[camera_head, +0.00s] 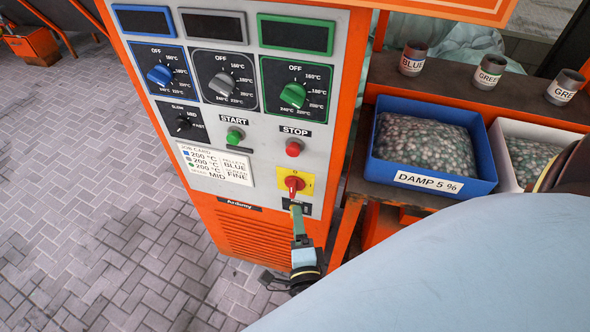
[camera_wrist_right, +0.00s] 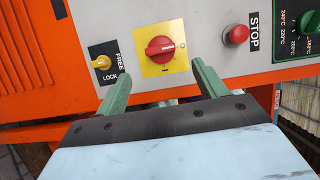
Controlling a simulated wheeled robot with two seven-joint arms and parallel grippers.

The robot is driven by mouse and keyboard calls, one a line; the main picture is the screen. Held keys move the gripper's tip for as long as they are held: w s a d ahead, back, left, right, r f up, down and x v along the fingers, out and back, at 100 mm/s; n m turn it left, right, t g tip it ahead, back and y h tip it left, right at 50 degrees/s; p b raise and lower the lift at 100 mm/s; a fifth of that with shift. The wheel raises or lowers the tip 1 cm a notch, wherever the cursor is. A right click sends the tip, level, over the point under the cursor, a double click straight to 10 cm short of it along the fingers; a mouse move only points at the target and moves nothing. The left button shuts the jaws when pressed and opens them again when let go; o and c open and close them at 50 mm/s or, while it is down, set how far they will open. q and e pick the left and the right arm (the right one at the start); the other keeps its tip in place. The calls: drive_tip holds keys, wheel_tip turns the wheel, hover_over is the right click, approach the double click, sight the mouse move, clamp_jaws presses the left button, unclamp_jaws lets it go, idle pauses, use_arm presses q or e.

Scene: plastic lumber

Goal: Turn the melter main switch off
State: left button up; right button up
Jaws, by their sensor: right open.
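The melter main switch (camera_head: 293,184) is a red rotary knob on a yellow plate, low on the orange and grey melter panel. In the right wrist view the red knob (camera_wrist_right: 160,49) lies ahead, between and beyond the finger lines, its grip running roughly left to right. Beside it is a yellow knob (camera_wrist_right: 101,62) on a black plate marked FREE and LOCK; my fingers partly cover that plate in the head view. My right gripper (camera_head: 297,209) is just below the switch; its green fingers (camera_wrist_right: 162,73) are open, with nothing between them. My left gripper is not in view.
The red STOP button (camera_head: 293,148) and green START button (camera_head: 234,136) sit above the switch. Temperature dials and a job card (camera_head: 216,164) are higher and left. A blue bin (camera_head: 480,187) of pellets stands on the bench to the right. The paved floor at left is clear.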

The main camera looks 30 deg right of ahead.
drive_tip(key=shift+v, duration=2.25)
drive_tip(key=s+a+f+n+g+y, duration=0.25)
drive_tip(key=f+n+y, duration=0.35)
drive_tip(key=f, duration=0.4)
drive_tip(key=s+a+f+n+g+y, duration=0.2)
drive_tip(key=s+a+f+n+y, duration=0.1)
drive_tip(key=f+n, duration=0.55)
drive_tip(key=s+d+f+n+g, duration=0.5)
drive_tip(key=s+f, duration=0.2)
drive_tip(key=s, duration=0.3)
drive_tip(key=s+d+f+n+g, duration=0.5)
drive_tip(key=s+f, duration=0.3)
drive_tip(key=s, duration=0.2)
drive_tip(key=shift+d+f+n+h, duration=0.2)
drive_tip(key=shift+d+n+h, duration=0.25)
drive_tip(key=shift+n, duration=0.2)
drive_tip(key=shift+g, duration=0.25)
